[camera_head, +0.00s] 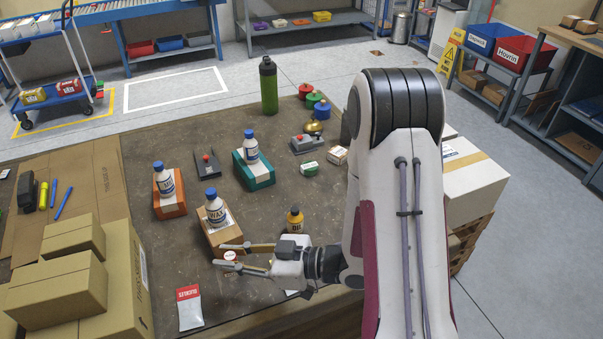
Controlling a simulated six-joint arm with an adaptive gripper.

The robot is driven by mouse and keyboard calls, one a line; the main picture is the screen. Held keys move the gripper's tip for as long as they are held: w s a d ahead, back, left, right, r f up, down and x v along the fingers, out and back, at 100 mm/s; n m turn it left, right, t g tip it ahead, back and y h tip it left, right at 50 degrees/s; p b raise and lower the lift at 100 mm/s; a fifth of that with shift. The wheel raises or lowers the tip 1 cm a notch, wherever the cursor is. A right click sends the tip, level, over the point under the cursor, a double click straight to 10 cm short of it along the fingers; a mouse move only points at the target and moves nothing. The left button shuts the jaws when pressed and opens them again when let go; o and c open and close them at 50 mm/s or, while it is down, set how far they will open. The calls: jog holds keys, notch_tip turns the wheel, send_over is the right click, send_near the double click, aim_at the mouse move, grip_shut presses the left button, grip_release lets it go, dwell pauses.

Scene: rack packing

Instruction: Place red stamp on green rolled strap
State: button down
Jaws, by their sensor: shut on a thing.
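My gripper (220,255) is low over the near part of the table, in front of the brown box with a bottle. Its fingers are shut on a small white item with red marking (231,256), mostly hidden between them; I cannot tell whether it is the red stamp. A red knobbed piece (305,90) stands at the table's far side, beside a green one (313,98) and a blue one (322,110). I cannot clearly pick out the green rolled strap. A small green-and-white item (308,168) lies right of the teal box, and a yellow-green cylinder (43,195) lies on cardboard at left.
A red-and-white packet (189,308) lies in front. Cardboard boxes (65,290) fill the near left.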

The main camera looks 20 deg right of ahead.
aim_at(230, 256)
jog(key=shift+r, duration=3.4)
jog(key=w+d+m+t+h, duration=0.4)
jog(key=w+d+m+h, duration=0.25)
jog(key=w+d, duration=1.1)
jog(key=w+d+m+t+h, duration=0.3)
jog(key=w+d+m+h, duration=0.3)
jog(key=w+d, duration=1.1)
jog(key=shift+n+h, duration=0.35)
jog(key=shift+h, duration=0.3)
jog(key=shift+w+a+f, duration=0.1)
jog(key=shift+w+f, duration=0.15)
jog(key=shift+f, duration=0.6)
jog(key=shift+w+a+f, duration=0.1)
jog(key=shift+w+f, duration=0.15)
jog(key=shift+f, duration=0.55)
jog(key=shift+w+a+f, duration=0.1)
jog(key=shift+w+f, duration=0.15)
jog(key=shift+f, duration=0.6)
jog(key=shift+f, duration=3.1)
